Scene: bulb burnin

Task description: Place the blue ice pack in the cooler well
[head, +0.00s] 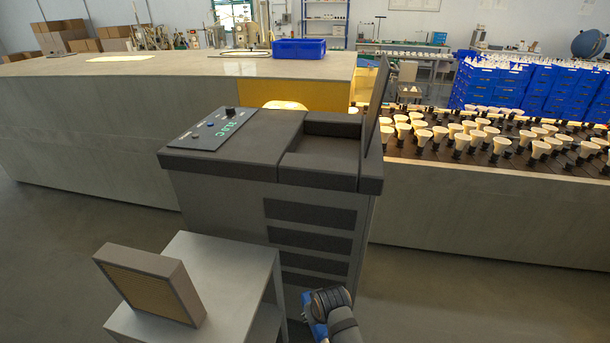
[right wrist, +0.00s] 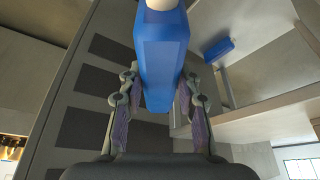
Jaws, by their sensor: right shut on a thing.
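The blue ice pack (right wrist: 162,55), with a pale cap at one end, is between the fingers of my right gripper (right wrist: 160,112) in the right wrist view. The gripper is shut on it. In the head view my right arm comes in at the bottom, and a bit of blue (head: 308,312) shows beside the wrist, low in front of the cooler. The grey cooler (head: 225,195) stands in the middle with its lid (head: 375,105) raised. The cooler well (head: 322,148) is the recess at its top right; its floor is hard to see. My left gripper is not in view.
A grey side table (head: 215,265) with a tilted filter-like panel (head: 150,283) stands left of the cooler's front. A second blue object (right wrist: 218,48) lies on a pale surface in the right wrist view. A conveyor (head: 480,155) with many bulbs runs behind right. Floor at right is clear.

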